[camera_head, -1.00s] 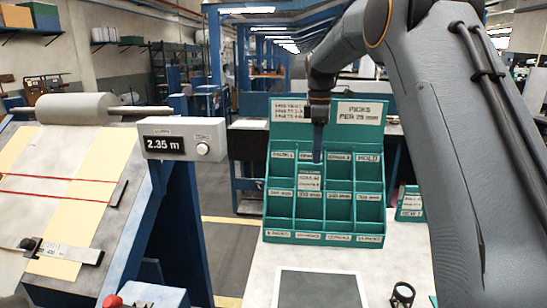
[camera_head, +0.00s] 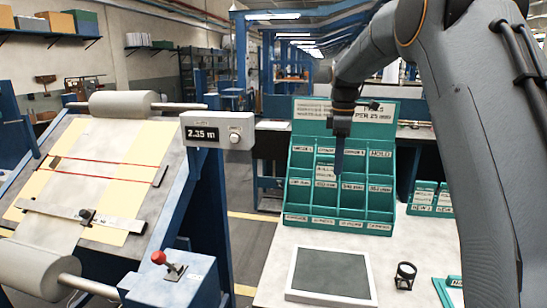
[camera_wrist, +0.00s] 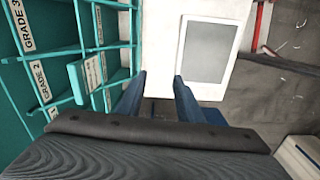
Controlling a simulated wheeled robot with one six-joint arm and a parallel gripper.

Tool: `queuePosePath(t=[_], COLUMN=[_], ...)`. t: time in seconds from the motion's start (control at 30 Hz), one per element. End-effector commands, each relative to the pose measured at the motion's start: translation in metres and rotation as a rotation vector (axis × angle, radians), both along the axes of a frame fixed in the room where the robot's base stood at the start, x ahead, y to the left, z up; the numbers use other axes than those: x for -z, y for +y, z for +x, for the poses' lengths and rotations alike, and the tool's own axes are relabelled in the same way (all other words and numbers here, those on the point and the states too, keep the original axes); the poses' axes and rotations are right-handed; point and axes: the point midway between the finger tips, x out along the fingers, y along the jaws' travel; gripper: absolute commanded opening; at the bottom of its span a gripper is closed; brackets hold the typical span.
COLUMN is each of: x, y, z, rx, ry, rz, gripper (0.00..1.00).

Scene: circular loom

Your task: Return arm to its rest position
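My gripper (camera_head: 339,168) hangs fingers down in front of the green pigeonhole rack (camera_head: 300,218), over its middle columns. In the wrist view its two blue fingers (camera_wrist: 160,78) stand apart with nothing between them, so it is open and empty. My arm comes in from the right side of the head view and bends down to the gripper. The rack also shows at the left of the wrist view (camera_wrist: 60,63), close beside the fingers. A small labelled card (camera_head: 325,174) stands in the rack's second column, partly behind the gripper.
A grey-topped tray (camera_head: 291,283) and a black ring-shaped loupe (camera_head: 405,275) lie on the white table (camera_head: 420,240). A small green box (camera_head: 422,199) is right of the rack. The loom frame with a 2.35 m display (camera_head: 218,131) and red-knobbed lever (camera_head: 159,258) stands left.

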Motion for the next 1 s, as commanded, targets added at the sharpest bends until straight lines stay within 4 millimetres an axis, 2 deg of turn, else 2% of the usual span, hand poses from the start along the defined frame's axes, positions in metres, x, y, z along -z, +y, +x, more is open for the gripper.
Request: queuePosePath(t=[0.27, 0.47, 0.67, 0.9, 1.0], x=[0.024, 0.055, 0.105, 0.169, 0.189], y=[-0.002, 0.000, 0.001, 0.002, 0.002], z=[-0.027, -0.063, -0.134, -0.239, -0.278], rx=[0.157, 0.334, 0.626, 1.001, 1.128], ry=[-0.015, -0.030, -0.055, -0.084, -0.093], rz=[0.002, 0.007, 0.021, 0.052, 0.066], gripper=[0.33, 0.33, 0.33, 0.33, 0.33])
